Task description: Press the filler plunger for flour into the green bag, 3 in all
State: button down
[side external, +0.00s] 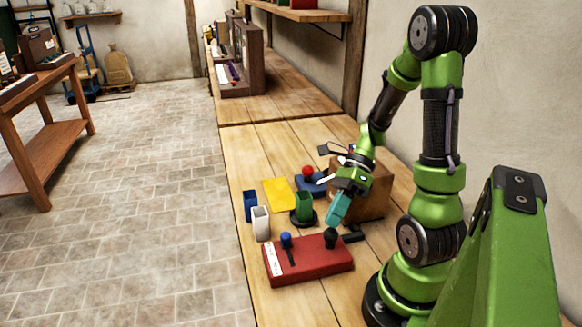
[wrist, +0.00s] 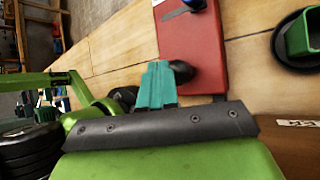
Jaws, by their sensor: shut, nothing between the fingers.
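The red filler box (side external: 310,262) lies on the bench with a blue-knobbed lever (side external: 286,241) in a slot and a black knob (side external: 331,237) at its right end. The black knob seems to be the plunger; I see no label that says so. My gripper (side external: 335,218) has its teal fingers shut and empty, pointing down just above the black knob. In the wrist view the fingers (wrist: 156,84) partly cover the black knob (wrist: 183,72); I cannot tell if they touch. The green bag (side external: 303,204) stands open on a round black base behind the box, also in the wrist view (wrist: 303,36).
A white bag (side external: 261,223) and a blue bag (side external: 250,205) stand left of the green one. Behind are a yellow sheet (side external: 278,193) and a blue box with a red button (side external: 308,171). A brown box (side external: 370,204) stands close behind my gripper. The bench's front left is clear.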

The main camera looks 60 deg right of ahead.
jog(key=shift+r, duration=2.35)
jog(key=w+a+r+n+t+h, duration=0.2)
jog(key=a+r+n, duration=0.3)
jog(key=n, duration=0.7)
jog(key=w+a+r+n+t+h, duration=0.2)
jog(key=a+r+n+h, duration=0.3)
jog(key=n, duration=0.7)
jog(key=shift+a+n+t, duration=0.4)
jog(key=shift+a+t, duration=0.05)
jog(key=shift+t, duration=0.45)
jog(key=shift+w, duration=0.1)
